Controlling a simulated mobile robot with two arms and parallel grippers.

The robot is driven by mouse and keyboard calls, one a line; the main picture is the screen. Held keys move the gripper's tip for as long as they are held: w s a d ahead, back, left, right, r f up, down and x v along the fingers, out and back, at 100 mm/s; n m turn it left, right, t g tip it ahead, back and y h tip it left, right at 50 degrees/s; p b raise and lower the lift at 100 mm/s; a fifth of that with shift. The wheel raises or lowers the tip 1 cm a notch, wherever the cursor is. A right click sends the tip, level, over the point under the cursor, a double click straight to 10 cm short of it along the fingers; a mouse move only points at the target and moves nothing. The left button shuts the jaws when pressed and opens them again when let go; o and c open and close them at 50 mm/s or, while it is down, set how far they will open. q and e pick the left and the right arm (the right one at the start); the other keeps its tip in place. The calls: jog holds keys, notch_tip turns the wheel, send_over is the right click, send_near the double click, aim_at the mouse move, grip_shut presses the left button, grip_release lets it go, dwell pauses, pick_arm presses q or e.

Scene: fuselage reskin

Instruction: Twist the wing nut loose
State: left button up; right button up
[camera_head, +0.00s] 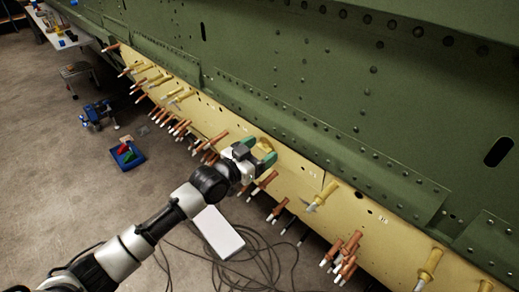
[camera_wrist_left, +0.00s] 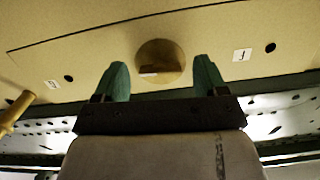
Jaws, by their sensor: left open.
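The wing nut (camera_wrist_left: 160,62) is a round, brass-coloured piece with a flat raised bar. It sits against the yellow skin panel between my two green fingertips in the left wrist view. It also shows as a small gold piece (camera_head: 265,145) at the gripper in the head view. My left gripper (camera_wrist_left: 160,80) is open, with one finger to each side of the nut and a visible gap on both sides. In the head view the left gripper (camera_head: 257,155) is at the yellow panel (camera_head: 298,172). My right gripper is in neither view.
Many copper and gold pin fasteners stick out along the yellow panel, such as a gold one (camera_head: 321,195) to the right. The green fuselage (camera_head: 300,70) rises above. Below lie a white flat box (camera_head: 217,233), cables (camera_head: 265,262) and a blue tray (camera_head: 127,155).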

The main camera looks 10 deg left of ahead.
pick_arm(q)
jog(key=c, duration=0.9)
jog(key=shift+n, duration=0.5)
jog(key=o, duration=0.9)
jog(key=b+v, duration=0.2)
jog(key=v, duration=0.8)
jog(key=shift+s+a, duration=0.25)
jog(key=shift+s, duration=0.05)
